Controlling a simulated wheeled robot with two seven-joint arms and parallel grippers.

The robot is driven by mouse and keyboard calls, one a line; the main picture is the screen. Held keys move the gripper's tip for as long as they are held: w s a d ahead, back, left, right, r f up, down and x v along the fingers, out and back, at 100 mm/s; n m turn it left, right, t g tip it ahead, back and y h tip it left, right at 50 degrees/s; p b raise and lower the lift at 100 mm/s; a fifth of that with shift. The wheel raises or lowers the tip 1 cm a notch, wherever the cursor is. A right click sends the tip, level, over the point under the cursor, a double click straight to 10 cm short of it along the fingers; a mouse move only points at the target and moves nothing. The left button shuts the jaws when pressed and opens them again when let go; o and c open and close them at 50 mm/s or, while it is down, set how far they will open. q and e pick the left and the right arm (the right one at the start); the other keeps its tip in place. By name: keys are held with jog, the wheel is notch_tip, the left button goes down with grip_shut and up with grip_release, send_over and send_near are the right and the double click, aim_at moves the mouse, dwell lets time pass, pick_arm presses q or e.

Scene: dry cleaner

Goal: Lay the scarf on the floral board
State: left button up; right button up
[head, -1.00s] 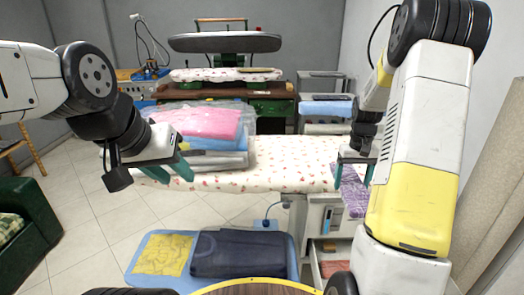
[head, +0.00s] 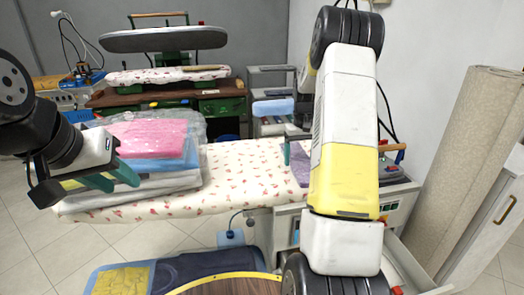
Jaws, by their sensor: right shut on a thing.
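The floral board (head: 245,177) is a long white ironing board with small red flowers, lying across the middle of the head view. The scarf (head: 299,166) is purple and patterned; only a strip of it shows at the board's right end, and my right arm hides the rest. My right gripper (head: 290,152) is shut on the scarf, partly hidden behind my arm. I cannot tell whether the scarf touches the board. My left gripper (head: 111,178) is open and empty, in front of the folded garments on the board's left part.
Folded garments in clear plastic, with a pink one (head: 144,138) on top, cover the board's left part. The board's middle is bare. A grey cabinet (head: 283,235) stands below its right end. A beige roll (head: 470,160) leans at the right wall. A pressing table (head: 165,90) stands behind.

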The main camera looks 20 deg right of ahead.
jog(key=w, duration=0.6)
jog(key=w+f, duration=0.1)
jog(key=w, duration=0.2)
jog(key=shift+w+a, duration=0.25)
jog(key=shift+a, duration=0.05)
jog(key=shift+f, duration=1.7)
jog(key=o, duration=1.4)
jog(key=shift+f, duration=0.15)
jog(key=shift+o, duration=0.2)
